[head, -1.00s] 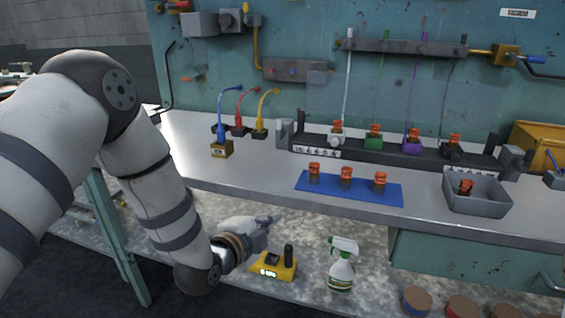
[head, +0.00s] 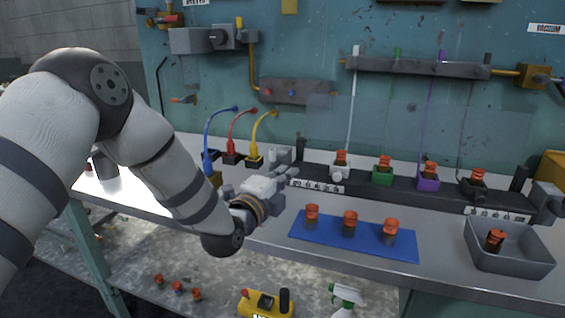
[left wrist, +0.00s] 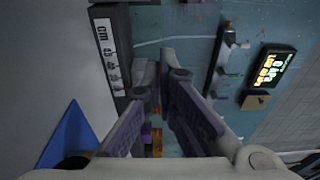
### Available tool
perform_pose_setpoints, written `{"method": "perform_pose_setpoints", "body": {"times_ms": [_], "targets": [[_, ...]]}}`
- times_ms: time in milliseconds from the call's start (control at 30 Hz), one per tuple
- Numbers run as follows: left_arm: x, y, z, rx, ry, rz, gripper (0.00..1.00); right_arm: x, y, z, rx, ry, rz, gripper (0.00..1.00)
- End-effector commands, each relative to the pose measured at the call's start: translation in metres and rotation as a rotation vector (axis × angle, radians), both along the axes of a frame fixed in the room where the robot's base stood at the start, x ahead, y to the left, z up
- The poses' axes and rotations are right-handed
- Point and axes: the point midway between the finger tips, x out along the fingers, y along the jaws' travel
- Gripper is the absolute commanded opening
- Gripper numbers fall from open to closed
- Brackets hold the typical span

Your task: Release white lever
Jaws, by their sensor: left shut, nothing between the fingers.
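A thin white upright rod with a white top end (head: 355,52) runs from the dark wall bar down to a white holder (head: 340,170) on the bench rack; I take this top end for the white lever, though its exact form is too small to tell. My left gripper (head: 287,182) is above the bench's front part, lower than and left of the white holder, apart from it. In the left wrist view its fingers (left wrist: 166,72) converge, shut and empty. My right gripper is not in view.
Green (head: 397,55) and purple (head: 441,56) rods stand right of the white one. A blue mat (head: 300,235) with orange-topped pieces lies right of the gripper. A grey bin (head: 510,262) is farther right. Blue, red and yellow (head: 262,125) curved tubes stand behind left.

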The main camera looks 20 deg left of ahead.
Motion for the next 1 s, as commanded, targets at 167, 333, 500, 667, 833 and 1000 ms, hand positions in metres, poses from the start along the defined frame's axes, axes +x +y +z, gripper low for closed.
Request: {"method": "perform_pose_setpoints", "body": {"times_ms": [167, 333, 500, 667, 833, 1000], "targets": [[0.040, -0.007, -0.011, -0.001, 0.010, 0.001, 0.00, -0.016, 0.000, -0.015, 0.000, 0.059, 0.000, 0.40], [0.075, -0.013, -0.011, -0.002, 0.010, 0.002, 0.00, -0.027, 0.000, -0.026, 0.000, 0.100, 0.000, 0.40], [0.067, 0.017, 0.002, -0.001, -0.002, 0.003, 0.00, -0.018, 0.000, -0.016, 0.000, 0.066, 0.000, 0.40], [0.065, 0.026, 0.000, 0.000, -0.001, 0.000, 0.00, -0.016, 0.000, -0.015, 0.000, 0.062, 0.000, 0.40], [0.065, 0.027, -0.001, 0.000, 0.002, 0.000, 0.00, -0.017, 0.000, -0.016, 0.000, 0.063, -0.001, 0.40], [0.065, 0.027, -0.002, -0.001, 0.002, 0.000, 0.00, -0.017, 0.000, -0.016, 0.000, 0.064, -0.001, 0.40]]}}
